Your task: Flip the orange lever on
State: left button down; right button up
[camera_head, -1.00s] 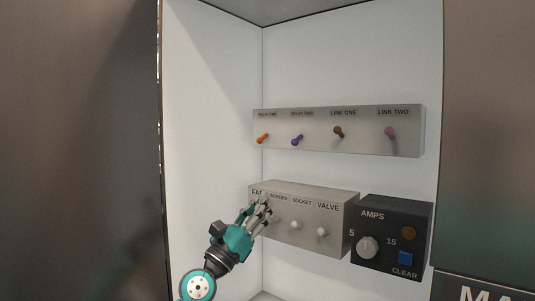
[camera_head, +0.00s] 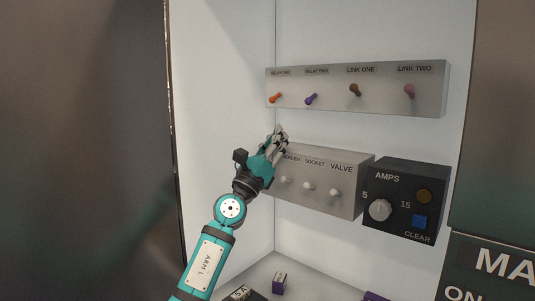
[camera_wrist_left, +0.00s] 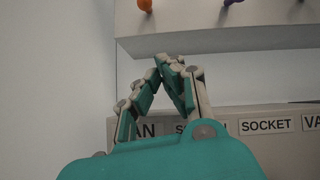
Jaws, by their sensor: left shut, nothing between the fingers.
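The orange lever (camera_head: 275,98) is the leftmost on the upper grey panel (camera_head: 431,90), under a small label that looks like "RELAY ONE". Its tip points down and to the left. It also shows at the top edge of the left wrist view (camera_wrist_left: 145,5), only its lower end in sight. My left gripper (camera_head: 281,133) is below the orange lever, in front of the left end of the lower panel, apart from the lever. Its fingers meet at the tips in the left wrist view (camera_wrist_left: 168,60), with nothing between them. My right gripper is in neither view.
Purple (camera_head: 310,99), brown (camera_head: 354,90) and pink (camera_head: 409,91) levers share the upper panel. The lower box (camera_head: 350,169) carries white switches. A black AMPS box (camera_head: 434,181) with a knob and buttons stands right of it. The cabinet's white left wall (camera_head: 225,120) is close to my left arm.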

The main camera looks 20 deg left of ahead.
aim_at(281, 107)
pick_arm(q)
jog(key=shift+b+x, duration=0.4)
jog(key=shift+x, duration=0.45)
jog(key=shift+w+a+r+p, duration=0.1)
jog(key=shift+w+r+p, duration=0.1)
jog(key=shift+r+p, duration=1.05)
jog(key=shift+s+a+r+p, duration=0.15)
jog(key=shift+a+r+p, duration=0.05)
jog(key=shift+r+p, duration=0.15)
jog(key=shift+s+a+r+p, duration=0.35)
jog(key=shift+s+r+p, duration=0.1)
jog(key=shift+s+r, duration=0.05)
jog(key=shift+w+d+f, duration=0.1)
jog(key=shift+w+f, duration=0.05)
jog(key=shift+w, duration=0.05)
